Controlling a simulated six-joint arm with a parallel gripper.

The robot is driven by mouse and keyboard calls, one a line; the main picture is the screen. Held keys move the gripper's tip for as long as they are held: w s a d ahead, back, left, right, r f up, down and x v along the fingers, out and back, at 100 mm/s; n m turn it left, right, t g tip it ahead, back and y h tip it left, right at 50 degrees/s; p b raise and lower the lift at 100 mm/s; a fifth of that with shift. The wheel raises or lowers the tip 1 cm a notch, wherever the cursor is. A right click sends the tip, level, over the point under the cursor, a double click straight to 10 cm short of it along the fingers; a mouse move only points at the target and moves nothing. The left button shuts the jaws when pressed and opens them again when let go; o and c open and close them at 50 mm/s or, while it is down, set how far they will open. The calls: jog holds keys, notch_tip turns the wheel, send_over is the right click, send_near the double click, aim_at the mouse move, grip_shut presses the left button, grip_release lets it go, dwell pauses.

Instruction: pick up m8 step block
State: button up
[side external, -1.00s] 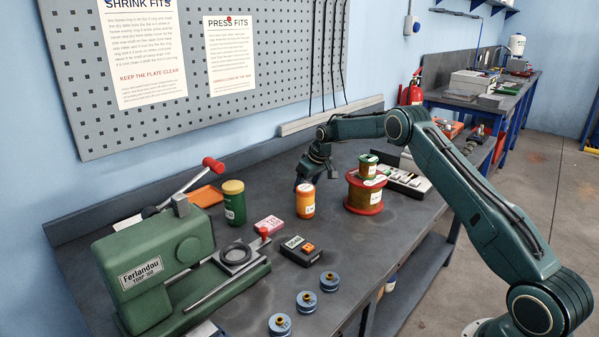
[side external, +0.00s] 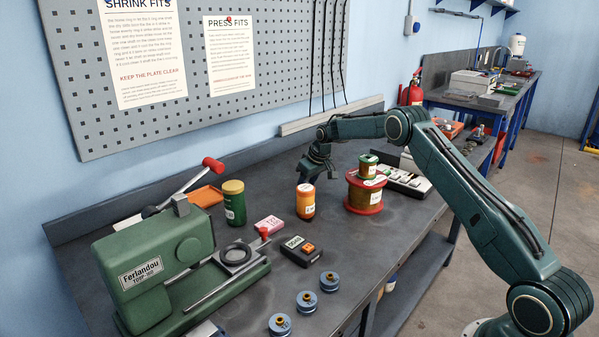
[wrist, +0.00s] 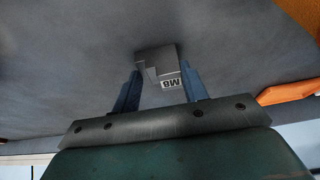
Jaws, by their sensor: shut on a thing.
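The M8 step block (wrist: 158,64) is a small grey stepped block with a white label reading M8 in the wrist view. My gripper (wrist: 160,86) has its two blue fingers on either side of the block, shut on it. In the side view my gripper (side external: 308,178) is low over the rear of the bench, behind the orange jar. The block cannot be made out there. Whether it touches the bench top is not clear.
An orange jar (side external: 306,203) stands just in front of my gripper. Wire spools on a red-rimmed base (side external: 364,193) stand to its right. A green jar with a yellow lid (side external: 234,205) and a green press (side external: 150,265) are to the left. Bench between jars is clear.

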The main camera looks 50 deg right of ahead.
jog(key=shift+r, duration=0.1)
notch_tip(320, 180, up, 10)
dwell(0.6)
dwell(0.5)
